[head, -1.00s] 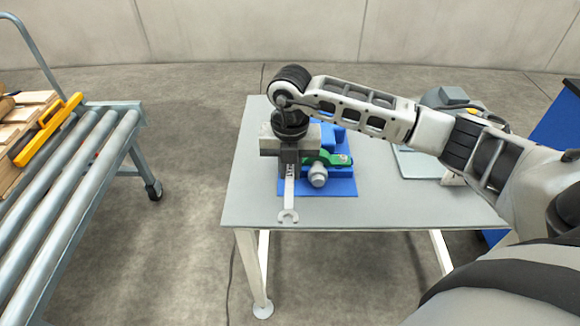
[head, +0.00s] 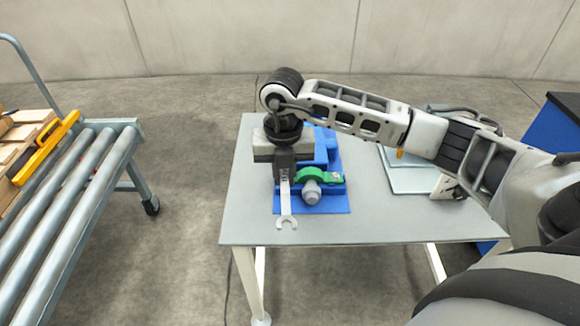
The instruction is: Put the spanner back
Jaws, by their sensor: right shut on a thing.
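A grey spanner (head: 285,205) hangs out below my right gripper (head: 284,172), its open jaw end toward the table's front edge. My right gripper is shut on the spanner, and its fingers hide the spanner's other end. The gripper and spanner are over the left part of a blue mat or base (head: 325,204) on the grey table (head: 400,220). I cannot tell whether the spanner touches the base. My left gripper is not in view.
A green clamp-like part (head: 322,178) with a grey round fitting (head: 311,192) sits beside the spanner on the blue base. A scale-like device (head: 410,178) stands at the table's right. A roller conveyor (head: 70,200) with a yellow-edged load is at the left. The table's front is clear.

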